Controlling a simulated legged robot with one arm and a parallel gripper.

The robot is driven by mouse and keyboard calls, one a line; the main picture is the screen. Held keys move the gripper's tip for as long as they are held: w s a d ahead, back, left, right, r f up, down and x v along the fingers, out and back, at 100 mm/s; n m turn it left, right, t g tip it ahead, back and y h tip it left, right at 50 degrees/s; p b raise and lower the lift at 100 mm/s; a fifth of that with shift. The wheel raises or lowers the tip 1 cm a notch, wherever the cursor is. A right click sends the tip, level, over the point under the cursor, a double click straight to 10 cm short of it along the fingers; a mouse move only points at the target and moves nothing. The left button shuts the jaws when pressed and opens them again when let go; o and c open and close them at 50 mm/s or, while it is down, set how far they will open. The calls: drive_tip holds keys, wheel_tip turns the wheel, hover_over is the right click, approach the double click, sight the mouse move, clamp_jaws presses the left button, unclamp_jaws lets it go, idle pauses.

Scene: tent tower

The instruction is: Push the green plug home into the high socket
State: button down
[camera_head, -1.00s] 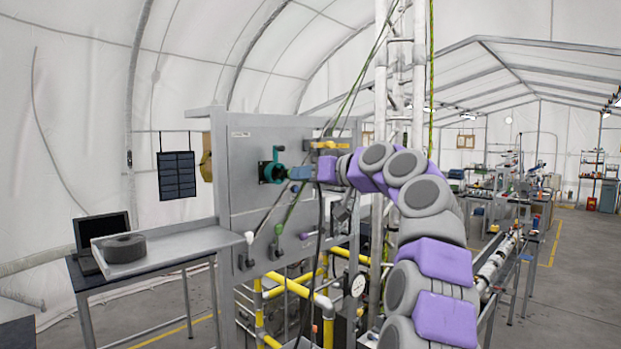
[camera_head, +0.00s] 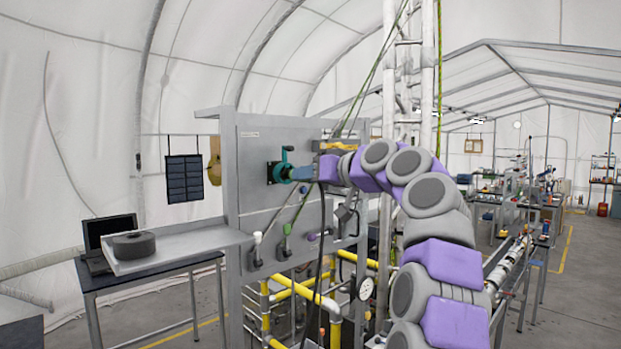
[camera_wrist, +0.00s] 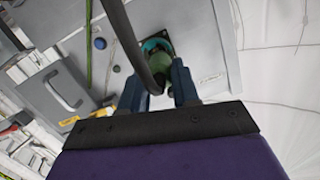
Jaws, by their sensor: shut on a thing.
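The high socket (camera_head: 278,171), a teal fitting with a raised lever on a dark plate, is on the grey panel in the head view. My gripper (camera_head: 298,173) is right at its front. In the wrist view the blue-grey fingers of my gripper (camera_wrist: 158,92) are closed around the green plug (camera_wrist: 158,72). The plug points into the teal socket ring (camera_wrist: 155,45). A thick black cable crosses in front and hides part of the plug. I cannot tell how deep the plug sits. In the head view my gripper hides the plug.
The grey panel (camera_head: 250,200) carries white, green and purple handles (camera_head: 287,228) below the socket. The black cable (camera_head: 322,225) hangs below my gripper. A side shelf (camera_head: 190,242) holds a dark round coil (camera_head: 134,245). Yellow pipes (camera_head: 300,291) run beneath the panel.

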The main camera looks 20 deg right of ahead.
drive_tip(key=shift+w+a+p, duration=0.2)
drive_tip(key=shift+w+p, duration=0.25)
drive_tip(key=shift+w, duration=0.35)
drive_tip(key=shift+s, duration=0.15)
drive_tip(key=shift+s+b, duration=0.3)
drive_tip(key=shift+s, duration=0.1)
drive_tip(key=shift+w+d, duration=0.15)
drive_tip(key=shift+d, duration=0.35)
idle(0.6)
drive_tip(key=shift+p+x, duration=0.8)
drive_tip(key=shift+x, duration=0.2)
idle(1.1)
drive_tip(key=c, duration=0.8)
unclamp_jaws()
drive_tip(key=shift+r, duration=0.15)
drive_tip(key=shift+o, duration=0.2)
drive_tip(key=b+v, duration=0.2)
drive_tip(key=v, duration=1.5)
drive_tip(key=shift+b, duration=0.35)
